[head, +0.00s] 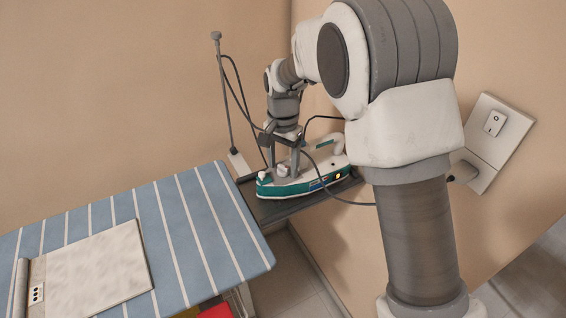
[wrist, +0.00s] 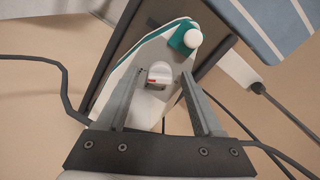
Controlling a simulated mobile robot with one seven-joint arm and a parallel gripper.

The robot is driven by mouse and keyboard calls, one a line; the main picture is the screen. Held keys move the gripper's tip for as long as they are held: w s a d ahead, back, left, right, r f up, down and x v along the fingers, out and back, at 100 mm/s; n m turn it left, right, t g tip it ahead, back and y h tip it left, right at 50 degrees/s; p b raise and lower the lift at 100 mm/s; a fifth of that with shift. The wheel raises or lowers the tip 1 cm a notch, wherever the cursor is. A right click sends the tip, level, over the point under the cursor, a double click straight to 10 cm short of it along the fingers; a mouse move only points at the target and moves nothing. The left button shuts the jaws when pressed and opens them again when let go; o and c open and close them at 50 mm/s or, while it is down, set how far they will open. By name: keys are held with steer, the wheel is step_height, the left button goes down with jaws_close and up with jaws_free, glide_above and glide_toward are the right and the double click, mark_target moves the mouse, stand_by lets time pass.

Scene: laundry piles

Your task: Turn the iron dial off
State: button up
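The iron (head: 305,178) is white with a teal base and stands on a dark shelf (head: 270,210) beside the ironing board. In the wrist view the iron (wrist: 125,80) fills the middle, with a white knob on a teal mount (wrist: 188,38) at its upper end. The iron dial (wrist: 159,75) is a light round knob with a small red mark. My gripper (wrist: 160,80) is above the iron, with its two fingers apart on either side of the dial. I cannot tell whether either finger touches it. In the head view my gripper (head: 285,152) points down over the iron.
A thin upright pole (head: 225,95) and dark cords stand behind the iron. A wall outlet (head: 493,125) is at the right.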

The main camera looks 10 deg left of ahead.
jaws_close()
